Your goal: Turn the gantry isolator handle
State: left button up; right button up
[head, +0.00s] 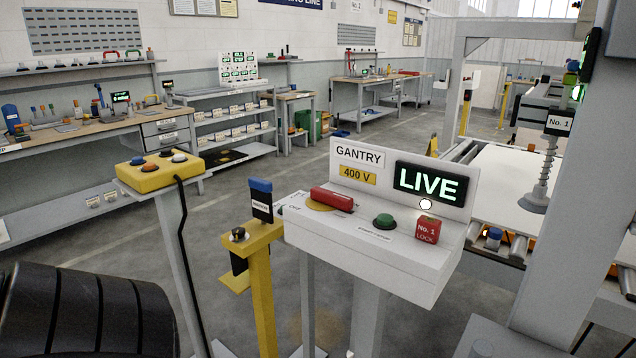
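The gantry isolator handle (332,198) is a red bar on a yellow disc, on top of a white control box (370,252). It lies roughly crosswise on the box, and a small label reading OFF is to its left. The upright panel behind it reads GANTRY and 400 V. Its display (430,183) is lit green with LIVE. A green button (384,222) and a red No. 1 LOCK block (427,229) sit to the right of the handle. Neither gripper is in view. A black ribbed part at lower left looks like my arm.
A yellow button box (161,172) stands on a post to the left. A yellow post (263,290) with a blue-topped item (261,200) is beside the control box. The gantry frame (575,190) and suction cup (535,200) are at right. Open floor lies behind.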

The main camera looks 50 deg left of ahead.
aim_at(344, 203)
jog(key=j, duration=1.9)
jog(key=z, duration=0.05)
